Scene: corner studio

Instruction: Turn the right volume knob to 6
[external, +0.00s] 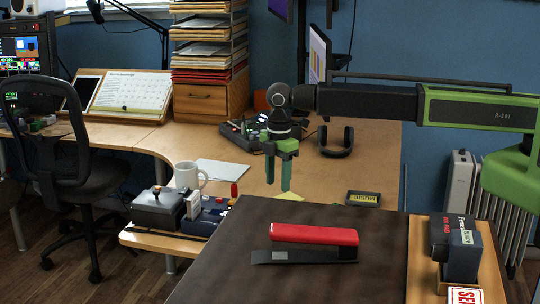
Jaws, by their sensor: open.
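My green gripper (277,183) hangs pointing down, its two fingers apart with nothing between them. It is above the wooden desk, in front of a dark electronic device (233,134) with small lit parts, which stands farther back. The arm and gripper cover part of that device. Another low dark device (211,216) with small coloured parts sits at the desk's front edge, left of the gripper. I cannot make out a right volume knob or any number scale on either device at this size.
A red stapler (314,236) lies on the dark tabletop in front. A white mug (188,177), a joystick box (158,205) and paper (221,171) are left of the gripper. Headphones (336,142) and a small "MUSIC" box (363,198) are right. Some desk between is clear.

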